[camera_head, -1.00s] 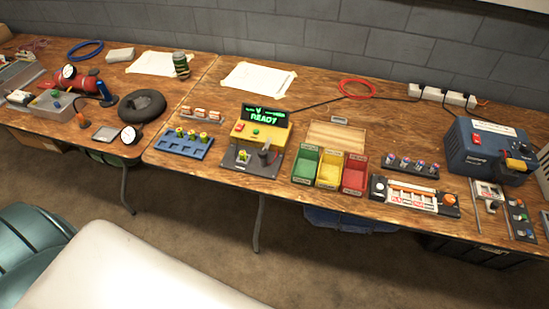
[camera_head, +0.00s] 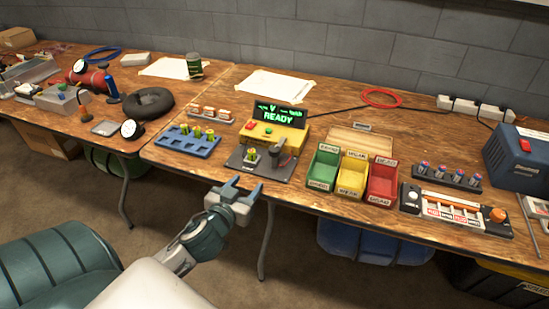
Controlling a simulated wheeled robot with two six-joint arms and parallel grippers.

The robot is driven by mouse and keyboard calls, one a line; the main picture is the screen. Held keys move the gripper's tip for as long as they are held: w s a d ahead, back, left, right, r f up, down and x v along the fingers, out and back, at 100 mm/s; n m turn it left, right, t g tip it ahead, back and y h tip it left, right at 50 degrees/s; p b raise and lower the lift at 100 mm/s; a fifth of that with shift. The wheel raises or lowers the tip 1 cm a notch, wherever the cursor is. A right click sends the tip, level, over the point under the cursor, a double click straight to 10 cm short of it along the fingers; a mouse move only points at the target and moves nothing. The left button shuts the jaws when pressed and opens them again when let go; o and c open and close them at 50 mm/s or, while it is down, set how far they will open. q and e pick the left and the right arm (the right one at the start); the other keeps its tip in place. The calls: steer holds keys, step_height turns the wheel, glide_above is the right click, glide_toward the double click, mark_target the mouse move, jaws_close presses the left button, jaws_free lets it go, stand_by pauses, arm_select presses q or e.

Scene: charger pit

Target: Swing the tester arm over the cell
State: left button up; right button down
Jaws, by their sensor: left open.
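The yellow tester (camera_head: 272,133) stands on the table with its green display reading READY. In front of it is a dark base plate (camera_head: 258,168). A yellow-green cell (camera_head: 250,155) stands upright on the plate's left part. The dark tester arm (camera_head: 283,151) is at the plate's right part, beside the cell and not over it. My left gripper (camera_head: 243,188) is open and empty, in front of the table edge, just short of the base plate. My right gripper is out of view.
A blue rack (camera_head: 187,146) with several cells is left of the tester. Green (camera_head: 322,168), yellow (camera_head: 352,175) and red (camera_head: 382,183) bins stand to the right. A charger strip (camera_head: 455,211) lies further right. The table's front edge is close to my gripper.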

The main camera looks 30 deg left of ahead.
mark_target(272, 155)
arm_select(q)
steer(key=w+r+p, duration=0.1)
steer(key=w, duration=0.3)
steer(key=w+r+m+t+h+p, duration=0.1)
steer(key=w, duration=0.3)
steer(key=w+r+t+h+p, duration=0.1)
steer(key=w, duration=0.4)
steer(key=shift+d+r, duration=0.1)
steer(key=shift+d, duration=0.15)
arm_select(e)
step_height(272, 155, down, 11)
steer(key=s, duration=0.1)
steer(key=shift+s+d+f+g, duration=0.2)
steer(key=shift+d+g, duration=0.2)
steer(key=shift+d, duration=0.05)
arm_select(q)
jaws_close()
